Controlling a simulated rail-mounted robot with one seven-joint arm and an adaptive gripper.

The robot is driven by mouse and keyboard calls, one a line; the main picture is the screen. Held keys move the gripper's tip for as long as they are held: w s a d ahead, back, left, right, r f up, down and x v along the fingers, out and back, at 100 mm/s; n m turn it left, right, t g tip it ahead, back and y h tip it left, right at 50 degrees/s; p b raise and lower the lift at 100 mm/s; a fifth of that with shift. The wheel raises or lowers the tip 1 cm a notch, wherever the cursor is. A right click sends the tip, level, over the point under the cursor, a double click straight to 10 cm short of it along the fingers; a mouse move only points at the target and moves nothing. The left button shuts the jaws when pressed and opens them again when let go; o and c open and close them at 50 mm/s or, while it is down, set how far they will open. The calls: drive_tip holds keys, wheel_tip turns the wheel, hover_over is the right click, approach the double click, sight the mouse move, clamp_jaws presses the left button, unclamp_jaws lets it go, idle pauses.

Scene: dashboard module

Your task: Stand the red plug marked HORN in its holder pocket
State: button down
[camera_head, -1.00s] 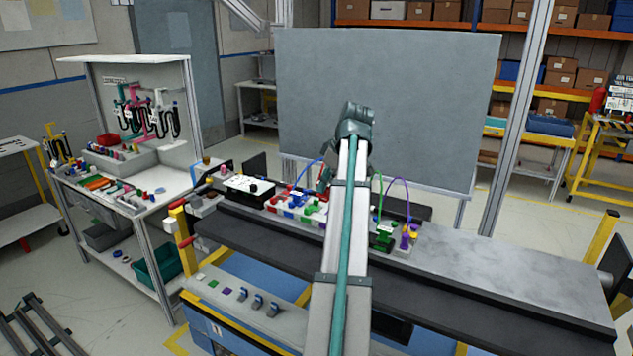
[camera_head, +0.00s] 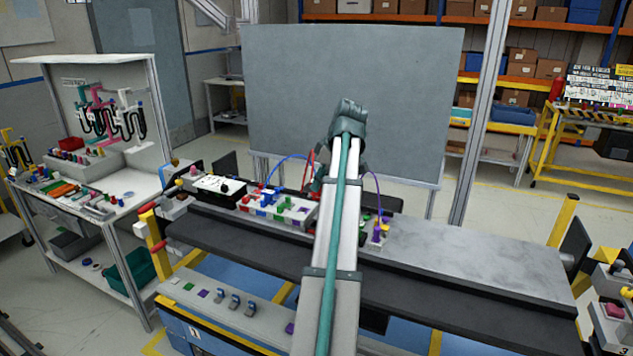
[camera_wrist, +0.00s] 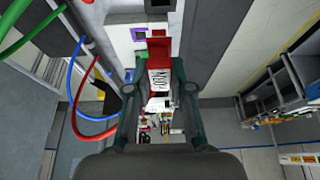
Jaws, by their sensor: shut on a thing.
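The red plug (camera_wrist: 160,50) is between the fingers of my gripper (camera_wrist: 160,92) in the wrist view. Its white label carries dark letters that read as part of HORN, turned on its side. A red cable (camera_wrist: 97,135) loops at the left of the fingers. In the head view my gripper (camera_head: 318,181) is behind my forearm, above the bench, with the red cable (camera_head: 309,165) beside it; the plug is hidden there. Just past the plug in the wrist view is a pale block with a purple-marked square (camera_wrist: 138,34). I cannot tell which pocket is for HORN.
A pale block with coloured squares and plugs (camera_head: 252,208) stands left of my arm. A purple plug (camera_head: 378,234) with a purple cable stands right of it. Blue (camera_wrist: 73,75) and green (camera_wrist: 30,40) cables hang near my gripper. The bench's right end (camera_head: 480,255) is clear.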

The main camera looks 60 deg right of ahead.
drive_tip(key=shift+f, duration=0.25)
drive_tip(key=shift+f+b, duration=1.2)
drive_tip(key=shift+f, duration=2.4)
drive_tip(key=shift+p, duration=0.55)
drive_tip(key=shift+f+b, duration=0.5)
drive_tip(key=shift+f, duration=0.9)
drive_tip(key=c, duration=0.9)
unclamp_jaws()
drive_tip(key=shift+c, duration=0.2)
drive_tip(key=shift+r, duration=0.1)
drive_tip(key=v, duration=1.1)
drive_tip(key=shift+s+r, duration=0.25)
drive_tip(key=shift+r, duration=0.1)
